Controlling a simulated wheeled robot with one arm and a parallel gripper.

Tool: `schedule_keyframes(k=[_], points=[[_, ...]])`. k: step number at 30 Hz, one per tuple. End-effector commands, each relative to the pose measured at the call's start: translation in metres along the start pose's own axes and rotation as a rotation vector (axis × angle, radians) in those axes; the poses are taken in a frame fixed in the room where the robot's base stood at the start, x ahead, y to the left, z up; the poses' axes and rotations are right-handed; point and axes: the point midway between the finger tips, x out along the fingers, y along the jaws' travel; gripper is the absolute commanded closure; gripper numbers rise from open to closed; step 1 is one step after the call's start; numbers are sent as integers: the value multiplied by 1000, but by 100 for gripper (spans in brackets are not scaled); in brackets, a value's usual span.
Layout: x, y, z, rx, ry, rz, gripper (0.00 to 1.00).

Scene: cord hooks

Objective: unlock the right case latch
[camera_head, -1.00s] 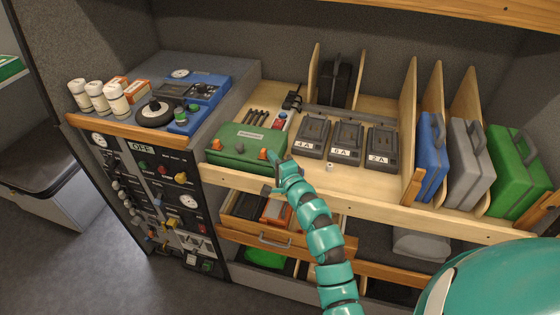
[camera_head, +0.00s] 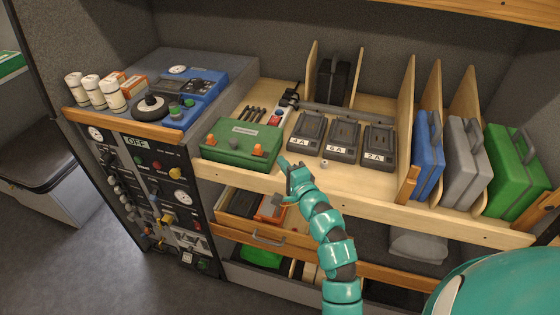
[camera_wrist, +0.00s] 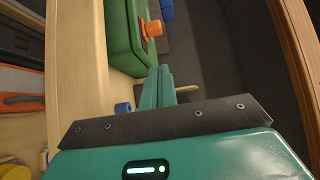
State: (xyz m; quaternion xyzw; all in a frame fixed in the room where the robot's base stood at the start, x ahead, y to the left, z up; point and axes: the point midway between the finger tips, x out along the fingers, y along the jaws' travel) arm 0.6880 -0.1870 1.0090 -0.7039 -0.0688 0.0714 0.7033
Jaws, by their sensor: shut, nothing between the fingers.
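The green case (camera_head: 240,144) lies closed on the wooden shelf, with two orange latches on its front. The right case latch (camera_head: 257,150) stands up from the case's front right; it also shows in the wrist view (camera_wrist: 152,28). The left latch (camera_head: 209,139) is at the case's front left. My gripper (camera_head: 284,162) is just right of the case, near the shelf's front edge, apart from the right latch. In the wrist view the teal fingers (camera_wrist: 158,74) are together and empty, pointing up toward the case's corner.
Three chargers (camera_head: 342,142) stand right of the case. A small grey knob-like piece (camera_head: 324,163) lies in front of them. An open drawer (camera_head: 262,222) is below the shelf. Blue, grey and green cases (camera_head: 515,170) stand between dividers at right.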

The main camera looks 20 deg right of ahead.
Motion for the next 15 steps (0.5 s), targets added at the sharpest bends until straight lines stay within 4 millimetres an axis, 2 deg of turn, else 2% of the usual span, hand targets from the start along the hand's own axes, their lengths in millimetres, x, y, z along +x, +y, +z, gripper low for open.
schedule_keyframes(k=[7,15], points=[[-39,2,-2,-2,5,-2,100],[-62,0,-1,-3,2,-2,100]])
